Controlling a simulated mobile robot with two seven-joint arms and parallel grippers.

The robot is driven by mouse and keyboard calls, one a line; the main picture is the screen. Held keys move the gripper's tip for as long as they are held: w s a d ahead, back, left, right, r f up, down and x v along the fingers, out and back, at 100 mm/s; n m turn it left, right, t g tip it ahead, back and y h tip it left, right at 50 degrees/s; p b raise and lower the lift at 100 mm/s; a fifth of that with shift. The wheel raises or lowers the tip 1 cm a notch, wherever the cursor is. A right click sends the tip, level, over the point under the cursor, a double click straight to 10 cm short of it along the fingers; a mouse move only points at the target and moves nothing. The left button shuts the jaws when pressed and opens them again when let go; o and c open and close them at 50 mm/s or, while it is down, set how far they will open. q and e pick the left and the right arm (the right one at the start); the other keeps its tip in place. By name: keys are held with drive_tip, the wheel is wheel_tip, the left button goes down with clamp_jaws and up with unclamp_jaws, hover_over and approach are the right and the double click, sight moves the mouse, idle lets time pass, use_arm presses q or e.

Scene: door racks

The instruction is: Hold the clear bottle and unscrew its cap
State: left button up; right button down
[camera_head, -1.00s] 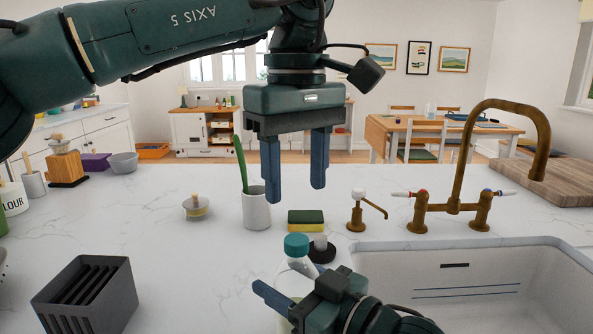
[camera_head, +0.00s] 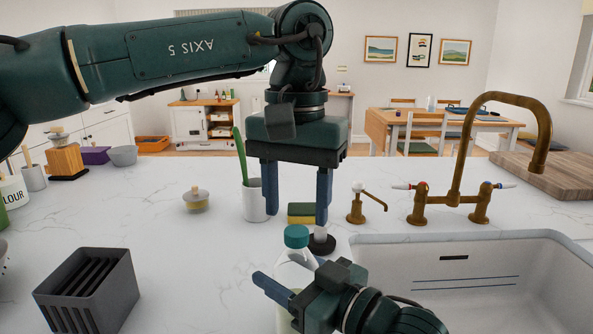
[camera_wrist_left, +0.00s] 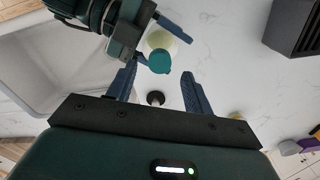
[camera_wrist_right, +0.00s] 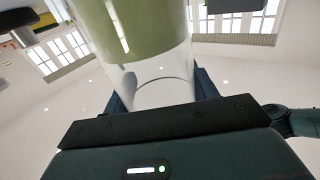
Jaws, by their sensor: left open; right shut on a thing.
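The clear bottle (camera_head: 294,272) stands upright on the counter left of the sink, with a teal cap (camera_head: 296,236) on top. My right gripper (camera_head: 284,292) is shut on the bottle's body. The bottle fills the right wrist view (camera_wrist_right: 150,50), where its lower part is pale green and the upper part clear. My left gripper (camera_head: 297,195) is open, pointing down above the cap and apart from it. In the left wrist view the cap (camera_wrist_left: 160,61) lies between and beyond the open fingers (camera_wrist_left: 158,88). The bottle's lower part is partly hidden by my right gripper in the head view.
The sink (camera_head: 470,280) with a brass tap (camera_head: 455,200) is at right. A grey slotted rack (camera_head: 88,295) stands front left. A cup with a green brush (camera_head: 254,202), a sponge (camera_head: 302,211) and a dark round base (camera_head: 320,245) stand behind the bottle.

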sight(297, 230)
use_arm(q)
drive_tip(key=shift+f, duration=1.7)
